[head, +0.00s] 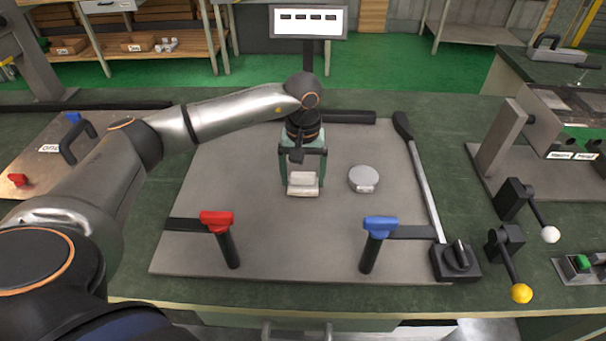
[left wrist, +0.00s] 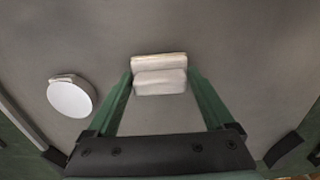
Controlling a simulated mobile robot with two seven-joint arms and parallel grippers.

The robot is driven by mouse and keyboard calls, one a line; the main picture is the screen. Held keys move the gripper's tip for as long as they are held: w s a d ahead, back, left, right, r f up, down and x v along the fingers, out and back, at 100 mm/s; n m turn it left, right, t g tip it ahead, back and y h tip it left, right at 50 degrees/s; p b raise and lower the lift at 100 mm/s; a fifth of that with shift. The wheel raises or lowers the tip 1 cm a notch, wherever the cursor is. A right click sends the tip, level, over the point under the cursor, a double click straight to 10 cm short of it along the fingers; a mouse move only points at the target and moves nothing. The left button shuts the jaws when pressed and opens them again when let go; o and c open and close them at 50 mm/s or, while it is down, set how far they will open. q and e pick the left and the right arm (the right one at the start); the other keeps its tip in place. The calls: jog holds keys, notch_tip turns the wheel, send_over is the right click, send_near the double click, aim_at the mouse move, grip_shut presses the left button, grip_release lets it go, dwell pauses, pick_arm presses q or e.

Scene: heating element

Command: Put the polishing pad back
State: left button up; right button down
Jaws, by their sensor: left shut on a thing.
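My left gripper (head: 303,178) points down over the grey board (head: 215,190). It is shut on a pale, two-layered rectangular block, which I take to be the polishing pad (head: 303,190). The pad also shows between the green fingertips in the left wrist view (left wrist: 160,82). I cannot tell whether the pad touches the board. A round, light grey disc (head: 363,178) with a small tab lies on the board to the right of the gripper, apart from it. It also shows at the left in the left wrist view (left wrist: 71,98). My right gripper is not in view.
A red-topped handle (head: 217,222) and a blue-topped handle (head: 380,227) stand at the board's front. A long bar (head: 424,180) and a black knob (head: 457,260) border its right side. Levers with white (head: 550,235) and yellow (head: 521,293) balls stand farther right. The board's middle is mostly clear.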

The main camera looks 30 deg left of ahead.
aim_at(303, 174)
pick_arm(q)
jog(key=o, duration=0.9)
jog(key=shift+f, duration=0.1)
notch_tip(303, 174, up, 12)
jog(key=shift+r+b, duration=0.15)
jog(key=shift+b, duration=0.2)
